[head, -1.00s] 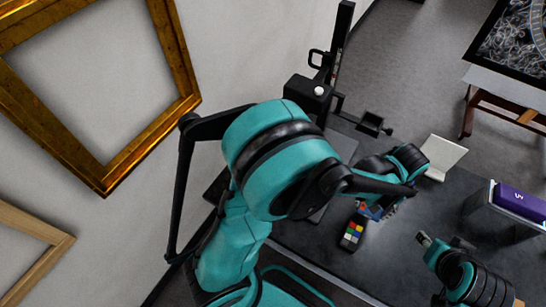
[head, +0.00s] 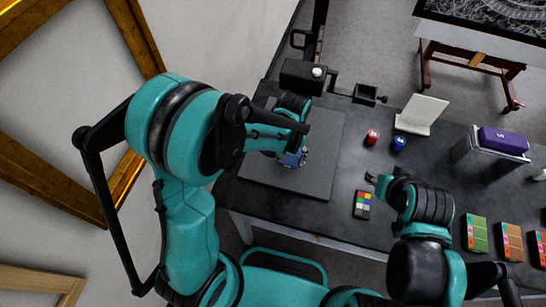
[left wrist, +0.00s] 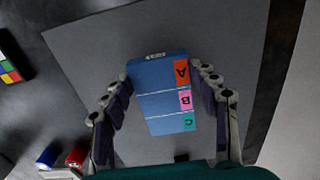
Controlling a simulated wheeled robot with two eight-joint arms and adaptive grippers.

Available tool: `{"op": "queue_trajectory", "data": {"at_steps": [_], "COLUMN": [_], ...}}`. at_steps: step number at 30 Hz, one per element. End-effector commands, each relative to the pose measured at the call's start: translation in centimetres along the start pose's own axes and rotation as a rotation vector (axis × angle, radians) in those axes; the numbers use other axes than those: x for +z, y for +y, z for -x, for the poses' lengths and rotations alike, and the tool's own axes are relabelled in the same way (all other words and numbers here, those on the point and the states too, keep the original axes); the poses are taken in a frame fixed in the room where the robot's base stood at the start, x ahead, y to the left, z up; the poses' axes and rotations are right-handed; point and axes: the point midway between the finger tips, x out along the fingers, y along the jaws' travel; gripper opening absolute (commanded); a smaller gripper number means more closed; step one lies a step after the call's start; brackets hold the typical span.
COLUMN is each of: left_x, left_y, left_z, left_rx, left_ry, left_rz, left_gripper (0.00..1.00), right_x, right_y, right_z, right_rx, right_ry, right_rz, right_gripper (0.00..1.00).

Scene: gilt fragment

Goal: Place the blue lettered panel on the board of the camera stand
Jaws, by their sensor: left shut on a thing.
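The blue lettered panel (left wrist: 158,92) has orange, pink and green tabs marked A, B and C. It lies between the fingers of my left gripper (left wrist: 160,78), which is shut on it. In the head view the panel (head: 293,159) shows small below my left gripper (head: 298,146), over the camera stand's grey board (head: 328,130). The board also fills much of the left wrist view (left wrist: 85,50). I cannot tell whether the panel touches the board. My right gripper (head: 376,179) is over the dark table to the right; its opening is too small to tell.
The stand's black column and head (head: 303,76) rise behind the board. A colour chart (head: 362,204), a red can (head: 372,137), a blue can (head: 398,143) and a white folded card (head: 422,113) stand right of the board. A purple box (head: 503,141) lies farther right.

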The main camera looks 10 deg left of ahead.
Motion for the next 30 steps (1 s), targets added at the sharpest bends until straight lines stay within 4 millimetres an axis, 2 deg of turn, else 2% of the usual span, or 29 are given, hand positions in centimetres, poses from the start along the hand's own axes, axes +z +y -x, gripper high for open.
{"op": "queue_trajectory", "data": {"at_steps": [1,3,13,19,30], "left_x": [0.0,0.0,0.0,0.0,0.0], "left_y": [-1.4,-2.7,-5.7,-5.5,-5.5], "left_z": [-0.1,-0.1,0.0,-3.4,-3.9], "left_rx": [0.000,0.000,0.000,0.000,0.000], "left_ry": [0.000,0.000,0.000,0.000,0.000], "left_rz": [0.006,0.004,0.002,-0.002,-0.001], "left_gripper": [0.24,0.24,0.24,0.24,0.24], "right_x": [0.1,0.1,0.3,1.0,1.2], "right_y": [0.0,0.0,0.0,0.0,0.0], "right_z": [-0.1,-0.2,-0.4,-1.4,-1.6], "right_rx": [0.000,0.000,0.000,0.000,0.000], "right_ry": [0.000,0.000,0.000,0.000,0.000], "right_rz": [0.000,0.000,0.000,0.000,0.000], "right_gripper": [0.40,0.40,0.40,0.40,0.40]}}
